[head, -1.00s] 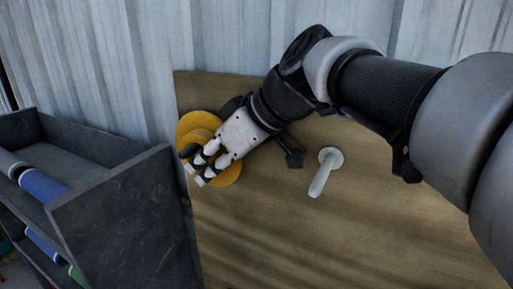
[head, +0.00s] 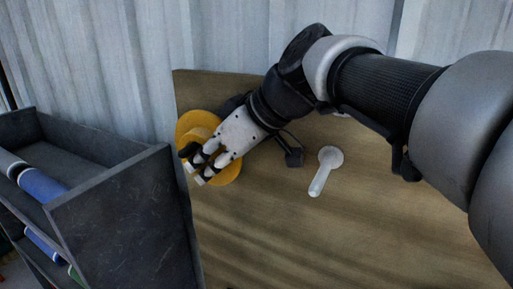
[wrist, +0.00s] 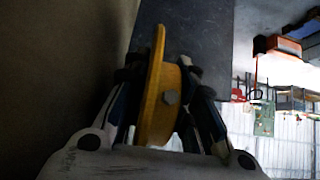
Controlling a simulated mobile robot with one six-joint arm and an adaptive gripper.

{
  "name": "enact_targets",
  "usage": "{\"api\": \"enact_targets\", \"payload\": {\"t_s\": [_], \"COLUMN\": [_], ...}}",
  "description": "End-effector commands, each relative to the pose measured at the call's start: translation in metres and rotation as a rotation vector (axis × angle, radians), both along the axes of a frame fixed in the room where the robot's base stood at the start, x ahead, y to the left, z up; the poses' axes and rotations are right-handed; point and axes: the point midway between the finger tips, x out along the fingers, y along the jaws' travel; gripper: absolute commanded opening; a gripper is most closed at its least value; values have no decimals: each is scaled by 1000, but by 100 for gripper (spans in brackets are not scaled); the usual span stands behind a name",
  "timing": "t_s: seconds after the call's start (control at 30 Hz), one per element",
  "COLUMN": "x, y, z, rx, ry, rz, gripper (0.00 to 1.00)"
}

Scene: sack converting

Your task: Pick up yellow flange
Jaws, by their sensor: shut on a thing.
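The yellow flange (head: 226,172) is a round disc with a raised hub, in front of the brown wooden board (head: 300,235) at its left side. My gripper (head: 197,167) reaches across it from the upper right and covers part of it. In the wrist view the yellow flange (wrist: 155,92) stands edge-on between the fingers, with a bolt head on its hub. My gripper (wrist: 160,85) is shut on the flange. I cannot tell whether the flange still touches the board.
A white peg-like part with a round base (head: 325,170) sticks out of the board to the right of my gripper. A dark shelf (head: 120,215) with blue rolls (head: 42,185) stands close at the left. A corrugated wall (head: 110,50) is behind.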

Motion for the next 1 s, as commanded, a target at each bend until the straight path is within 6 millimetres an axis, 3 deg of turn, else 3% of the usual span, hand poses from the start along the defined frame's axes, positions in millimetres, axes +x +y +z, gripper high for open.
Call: {"api": "enact_targets", "payload": {"t_s": [0.23,0.37,0.77,1.0], "x": [1,-14,-76,-122], "y": [1,7,32,52], "z": [4,5,4,4], "rx": [5,5,5,6], "ry": [-7,-7,-8,-8], "rz": [1,4,7,9], "gripper": [0,0,0,0]}}
